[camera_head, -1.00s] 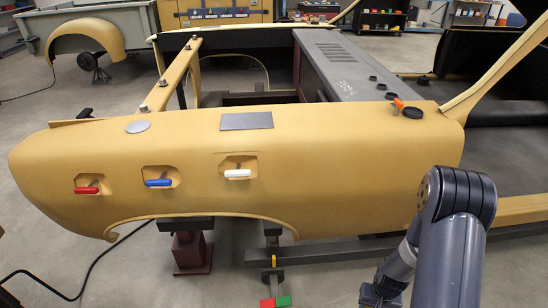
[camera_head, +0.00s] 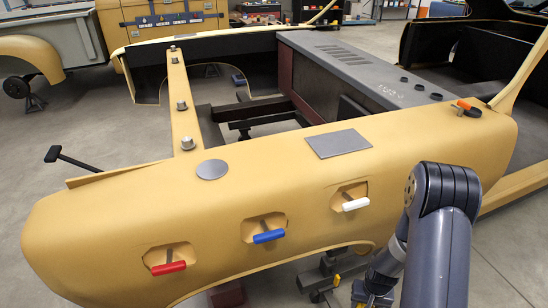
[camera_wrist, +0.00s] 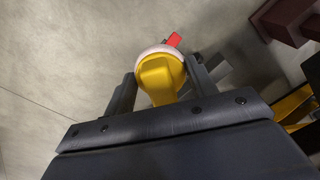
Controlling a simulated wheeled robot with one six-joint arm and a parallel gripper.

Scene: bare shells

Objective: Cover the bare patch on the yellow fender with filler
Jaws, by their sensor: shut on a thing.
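The yellow fender (camera_head: 265,190) stretches across the head view. Its top carries two flat grey patches: a round one (camera_head: 212,169) at left and a rectangular one (camera_head: 338,144) nearer the middle. Both look bare grey. My gripper (camera_wrist: 163,78) is shut on a yellow thing (camera_wrist: 160,72) with a pale rounded rim at its far end; what it is exactly is unclear. A small red piece shows just beyond it. In the head view my arm is at the lower right, in front of the fender, and the held thing is not clearly visible there.
Red (camera_head: 168,268), blue (camera_head: 268,236) and white (camera_head: 355,203) handles stick out of recesses in the fender's side. An orange-handled item sits in a black cup (camera_head: 472,112) at the right end. Knobs stand on the yellow rail (camera_head: 178,95). Open floor lies left.

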